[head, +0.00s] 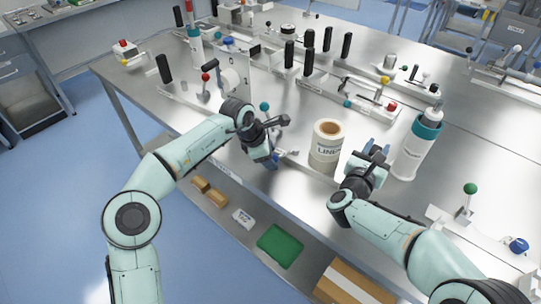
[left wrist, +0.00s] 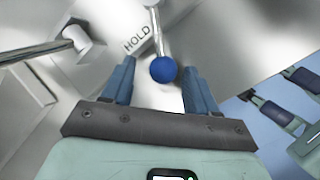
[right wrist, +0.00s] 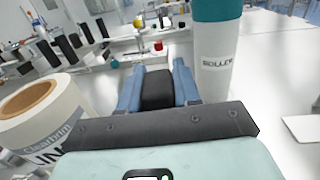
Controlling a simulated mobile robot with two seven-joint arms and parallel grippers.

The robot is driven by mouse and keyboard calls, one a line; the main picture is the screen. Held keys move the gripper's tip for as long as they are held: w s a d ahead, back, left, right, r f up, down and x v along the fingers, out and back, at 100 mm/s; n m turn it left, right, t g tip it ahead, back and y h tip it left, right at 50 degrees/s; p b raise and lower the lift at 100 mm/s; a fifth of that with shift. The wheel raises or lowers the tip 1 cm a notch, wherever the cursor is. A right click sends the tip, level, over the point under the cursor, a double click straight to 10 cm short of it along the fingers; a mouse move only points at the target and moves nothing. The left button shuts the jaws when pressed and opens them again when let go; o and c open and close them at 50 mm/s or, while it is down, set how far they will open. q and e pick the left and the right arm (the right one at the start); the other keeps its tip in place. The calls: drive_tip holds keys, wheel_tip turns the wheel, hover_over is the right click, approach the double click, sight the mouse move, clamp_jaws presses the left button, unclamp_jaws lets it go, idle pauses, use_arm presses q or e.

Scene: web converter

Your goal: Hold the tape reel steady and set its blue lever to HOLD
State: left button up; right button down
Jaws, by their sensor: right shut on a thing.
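The blue lever's ball knob (left wrist: 163,69) is between the spread fingers of my left gripper (left wrist: 158,68), near their tips; whether they touch it is unclear. Its metal rod (left wrist: 157,35) runs up beside the HOLD label (left wrist: 137,38). In the head view my left gripper (head: 268,158) is low at the bench's front edge. My right gripper (head: 375,150) is shut on a black block-like grip (right wrist: 158,89). What this grip belongs to is hidden. A white roll with a tan core (head: 328,140), labelled LINER, stands between the grippers; I cannot tell whether it is the tape reel.
A white and teal roller cylinder (head: 417,145) stands just right of my right gripper. A green-knobbed lever (head: 470,190) is at the right. Black-handled fixtures (head: 308,62) line the bench behind. Boxes and a green tray (head: 280,246) are on the lower shelf.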

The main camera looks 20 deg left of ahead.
use_arm(q)
drive_tip(key=shift+d, duration=0.1)
use_arm(e)
drive_tip(key=shift+f, duration=0.7)
use_arm(q)
drive_tip(key=v, duration=1.2)
drive_tip(key=shift+s+f+b, duration=0.1)
drive_tip(key=shift+f+b, duration=0.3)
drive_tip(key=shift+f, duration=0.1)
use_arm(e)
drive_tip(key=shift+r, duration=0.15)
use_arm(q)
drive_tip(key=shift+f, duration=0.15)
use_arm(e)
drive_tip(key=shift+r, duration=0.2)
drive_tip(key=c, duration=0.7)
unclamp_jaws()
drive_tip(key=shift+r, duration=0.25)
drive_tip(key=v, duration=1.2)
drive_tip(key=shift+d+r, duration=0.1)
